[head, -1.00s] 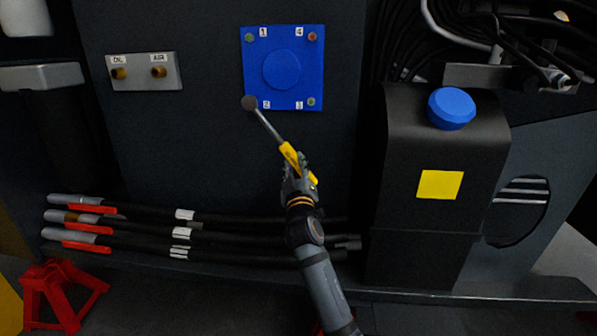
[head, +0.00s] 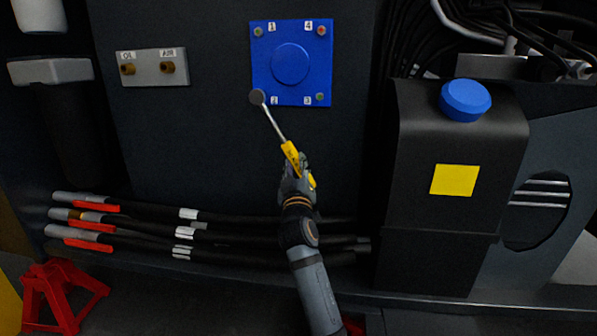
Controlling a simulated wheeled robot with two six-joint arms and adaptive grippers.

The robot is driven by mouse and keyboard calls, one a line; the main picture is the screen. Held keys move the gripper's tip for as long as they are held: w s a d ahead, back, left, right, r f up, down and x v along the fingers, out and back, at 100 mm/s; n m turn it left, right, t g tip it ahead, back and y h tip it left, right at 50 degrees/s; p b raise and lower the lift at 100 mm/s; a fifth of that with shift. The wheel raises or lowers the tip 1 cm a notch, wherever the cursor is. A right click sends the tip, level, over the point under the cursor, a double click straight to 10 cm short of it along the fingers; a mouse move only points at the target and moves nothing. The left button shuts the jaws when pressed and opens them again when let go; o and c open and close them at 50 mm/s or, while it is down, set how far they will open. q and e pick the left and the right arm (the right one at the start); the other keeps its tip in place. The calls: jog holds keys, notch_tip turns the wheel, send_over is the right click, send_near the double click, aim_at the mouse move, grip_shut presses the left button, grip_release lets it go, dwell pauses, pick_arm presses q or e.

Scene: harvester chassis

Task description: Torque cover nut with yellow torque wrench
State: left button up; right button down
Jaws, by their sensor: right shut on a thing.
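My right gripper (head: 297,181) is shut on the yellow handle of the torque wrench (head: 291,153). The wrench points up and left, and its round dark head (head: 257,97) lies over the lower-left corner of the blue cover (head: 290,92), by label 2. The head hides the nut at that corner; I cannot tell whether it is seated on it. The other corner nuts show: a greenish one (head: 258,31) by label 1, a red one (head: 322,30) by label 4 and a greenish one (head: 320,97) by label 3. My left gripper is not in view.
A grey plate with OIL and AIR fittings (head: 153,68) is left of the cover. A black tank (head: 440,150) with a blue cap (head: 465,100) stands to the right. Black hoses (head: 150,216) run below, and a red stand (head: 62,295) is at lower left.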

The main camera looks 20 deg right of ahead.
jog(key=shift+p, duration=0.35)
jog(key=shift+s+d+r+p, duration=0.15)
jog(key=shift+d+r+p, duration=0.1)
jog(key=shift+p, duration=0.5)
jog(key=shift+s+a+p, duration=0.2)
jog(key=shift+s+a, duration=0.25)
jog(key=shift+s, duration=0.2)
jog(key=shift+s+a+p, duration=0.2)
jog(key=shift+s+a, duration=0.2)
jog(key=shift+s, duration=0.2)
jog(key=shift+f, duration=0.1)
